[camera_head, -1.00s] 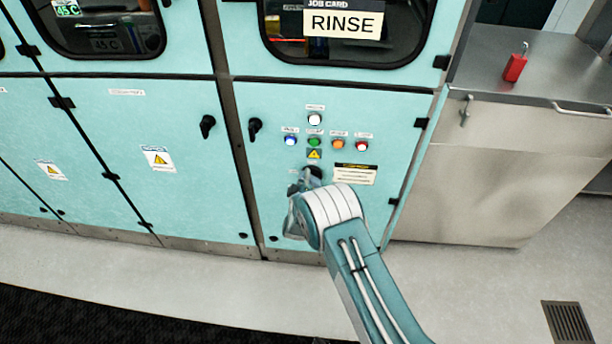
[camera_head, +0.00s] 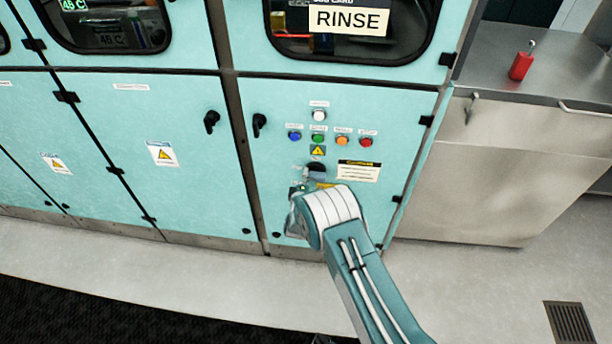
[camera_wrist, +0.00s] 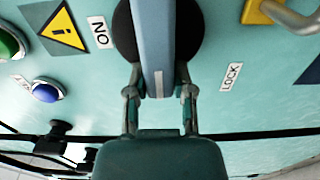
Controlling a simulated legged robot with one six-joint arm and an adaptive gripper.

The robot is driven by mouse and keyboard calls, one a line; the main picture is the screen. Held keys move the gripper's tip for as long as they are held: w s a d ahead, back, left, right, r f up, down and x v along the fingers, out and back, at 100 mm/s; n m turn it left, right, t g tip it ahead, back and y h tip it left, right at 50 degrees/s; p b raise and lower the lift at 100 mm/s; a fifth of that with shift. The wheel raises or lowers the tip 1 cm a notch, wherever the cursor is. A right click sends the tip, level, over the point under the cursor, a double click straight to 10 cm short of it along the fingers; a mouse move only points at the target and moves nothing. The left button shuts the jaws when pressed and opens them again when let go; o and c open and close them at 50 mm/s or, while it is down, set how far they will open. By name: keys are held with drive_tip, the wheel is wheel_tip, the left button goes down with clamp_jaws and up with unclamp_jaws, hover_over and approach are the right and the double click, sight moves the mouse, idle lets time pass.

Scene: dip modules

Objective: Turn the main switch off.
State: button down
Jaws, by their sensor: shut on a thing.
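The main switch is a black round disc with a grey-blue lever handle (camera_wrist: 155,45). In the head view its disc (camera_head: 316,167) shows on the teal cabinet door, below the row of push buttons. In the wrist view the lever runs up and down the picture, with a pale mark near its lower end. An ON label (camera_wrist: 100,32) is left of the disc and a LOCK label (camera_wrist: 230,76) is to its lower right. My gripper (camera_wrist: 159,88) is shut on the lever, one finger on each side. My gripper's body (camera_head: 303,200) partly hides the switch in the head view.
A yellow padlock-like part (camera_wrist: 258,12) with a metal bar sits close to the switch. Blue (camera_head: 294,136), green, orange and red buttons are above it. A red padlock (camera_head: 520,66) stands on the steel counter at right. The floor in front is clear.

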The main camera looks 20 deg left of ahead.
drive_tip(key=shift+s+a+f, duration=0.1)
drive_tip(key=shift+a+f, duration=0.05)
drive_tip(key=c, duration=0.7)
unclamp_jaws()
drive_tip(key=shift+o, duration=1.1)
drive_tip(key=shift+a, duration=0.1)
drive_tip(key=shift+s+d, duration=0.15)
drive_tip(key=shift+d, duration=0.05)
drive_tip(key=v, duration=1.1)
drive_tip(key=shift+s, duration=0.25)
drive_tip(key=shift+f, duration=0.1)
